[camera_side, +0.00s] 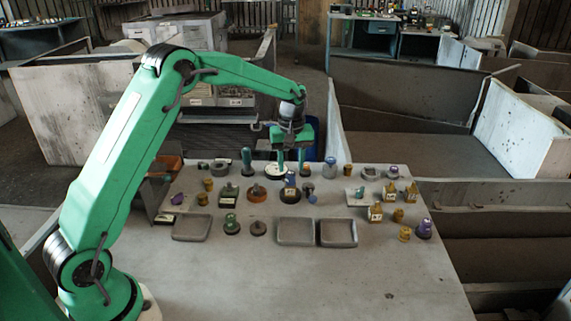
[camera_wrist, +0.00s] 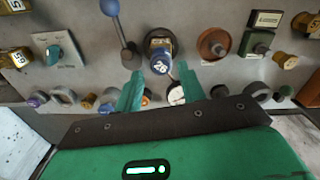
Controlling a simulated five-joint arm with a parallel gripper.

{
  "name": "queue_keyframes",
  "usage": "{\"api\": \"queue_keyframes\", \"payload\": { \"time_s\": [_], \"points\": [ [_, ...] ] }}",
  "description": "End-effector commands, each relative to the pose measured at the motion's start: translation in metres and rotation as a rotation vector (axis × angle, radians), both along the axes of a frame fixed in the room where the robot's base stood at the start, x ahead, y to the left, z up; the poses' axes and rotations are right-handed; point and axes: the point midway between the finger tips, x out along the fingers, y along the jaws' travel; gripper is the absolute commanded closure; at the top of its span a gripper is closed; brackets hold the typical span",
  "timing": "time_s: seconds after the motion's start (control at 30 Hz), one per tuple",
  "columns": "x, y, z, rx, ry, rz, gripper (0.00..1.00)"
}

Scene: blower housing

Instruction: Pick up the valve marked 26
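In the side view the valve (camera_side: 290,182) stands among other parts in the middle of the grey table. My gripper (camera_side: 291,171) points down close above it, its two green fingers apart. In the wrist view my gripper (camera_wrist: 160,88) is open and empty, with the valve just beyond the fingertips and roughly centred between them. Whether the fingers touch the valve cannot be told.
A blue-knobbed lever (camera_wrist: 118,22) stands close beside the valve. Grey trays (camera_side: 296,232) lie nearer the front. The table's front (camera_side: 300,285) is clear.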

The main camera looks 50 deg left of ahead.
Motion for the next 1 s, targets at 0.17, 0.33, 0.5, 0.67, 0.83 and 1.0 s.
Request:
{"api": "queue_keyframes", "payload": {
  "time_s": [0.17,0.33,0.5,0.67,0.83,1.0],
  "points": [
    [0.0,0.0,-0.011,0.0,0.001,-0.001,0.6],
    [-0.001,0.0,-0.023,0.0,0.0,-0.001,0.6],
    [-0.001,0.0,-0.026,0.0,0.0,-0.001,0.6],
    [-0.001,0.0,-0.031,0.0,0.001,-0.002,0.6],
    [-0.002,0.0,-0.047,0.0,0.002,-0.002,0.6],
    [-0.003,0.0,-0.067,0.0,0.001,-0.002,0.6]
  ]
}}
